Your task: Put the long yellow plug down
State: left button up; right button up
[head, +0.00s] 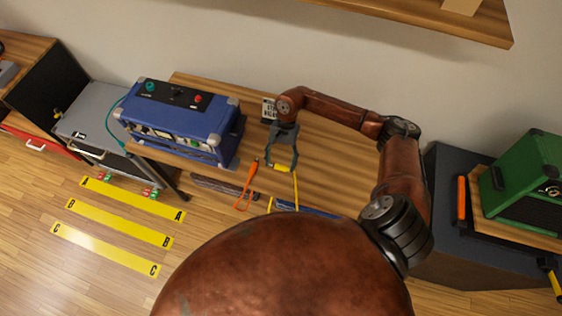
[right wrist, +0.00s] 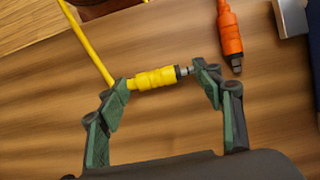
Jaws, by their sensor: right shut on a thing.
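The long yellow plug (right wrist: 155,79) lies lengthwise between the two fingertips of my right gripper (right wrist: 165,80), one tip at its cable end and the other at its metal tip. In the head view the plug (head: 282,168) shows at the jaws of my right gripper (head: 282,165), over the front part of the wooden table (head: 325,160). Its yellow cable (right wrist: 93,48) trails off from one end. Whether the plug touches the table is hard to tell. My left gripper is not in view.
An orange plug (right wrist: 230,35) with its cable (head: 246,188) lies near the yellow one, apart from it. A blue amplifier (head: 180,125) stands left on the table. A small sign (head: 269,109) is behind my gripper. Table to the right is clear.

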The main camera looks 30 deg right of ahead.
jog(key=shift+f, duration=0.1)
jog(key=shift+f+b, duration=0.35)
jog(key=shift+b, duration=0.1)
jog(key=o, duration=1.2)
jog(key=shift+r, duration=0.1)
jog(key=shift+o, duration=0.2)
jog(key=shift+r, duration=0.1)
jog(key=shift+r+p, duration=0.2)
jog(key=shift+p, duration=0.2)
jog(key=v, duration=1.2)
